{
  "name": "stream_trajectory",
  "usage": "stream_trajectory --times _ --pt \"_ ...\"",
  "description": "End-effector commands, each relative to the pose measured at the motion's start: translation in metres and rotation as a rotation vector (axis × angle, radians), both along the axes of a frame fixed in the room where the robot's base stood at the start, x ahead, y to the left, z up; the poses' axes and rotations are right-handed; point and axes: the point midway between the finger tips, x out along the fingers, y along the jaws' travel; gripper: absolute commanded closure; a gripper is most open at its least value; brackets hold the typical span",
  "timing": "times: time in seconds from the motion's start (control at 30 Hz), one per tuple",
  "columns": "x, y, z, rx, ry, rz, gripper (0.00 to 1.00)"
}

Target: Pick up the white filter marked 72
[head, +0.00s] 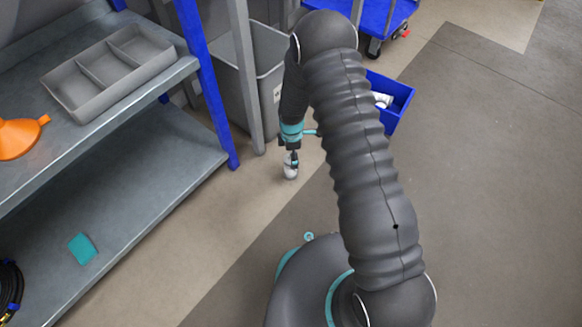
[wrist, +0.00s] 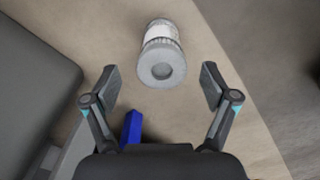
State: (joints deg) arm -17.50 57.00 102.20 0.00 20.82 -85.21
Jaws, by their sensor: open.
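A white filter with a grey end cap (wrist: 161,53) stands or lies on the beige floor in the wrist view, just beyond my fingertips and between their lines. No number can be read on it. My gripper (wrist: 160,85) is open, with one finger on each side and nothing between the pads. In the head view my gripper (head: 291,156) points down close to the floor beside the shelf, with the white filter (head: 290,171) directly under it. My gripper hides its upper part there.
A metal shelf with blue posts (head: 207,85) stands left of my gripper, holding a grey divided tray (head: 103,90) and an orange funnel (head: 17,137). A grey bin (head: 262,65) is behind. A blue bin (head: 398,103) with white items sits right, partly behind my arm.

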Motion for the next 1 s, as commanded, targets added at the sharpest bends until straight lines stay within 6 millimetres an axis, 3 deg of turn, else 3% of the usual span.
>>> stream_trajectory --times 0.37,0.7,0.93,1.0 --pt "-0.001 0.001 -0.026 0.000 0.000 -0.001 0.15" --pt "-0.003 0.003 -0.067 0.001 0.000 -0.001 0.15" --pt "-0.003 0.003 -0.069 0.001 -0.001 -0.001 0.15" --pt "-0.003 0.003 -0.069 0.001 -0.001 -0.001 0.30"
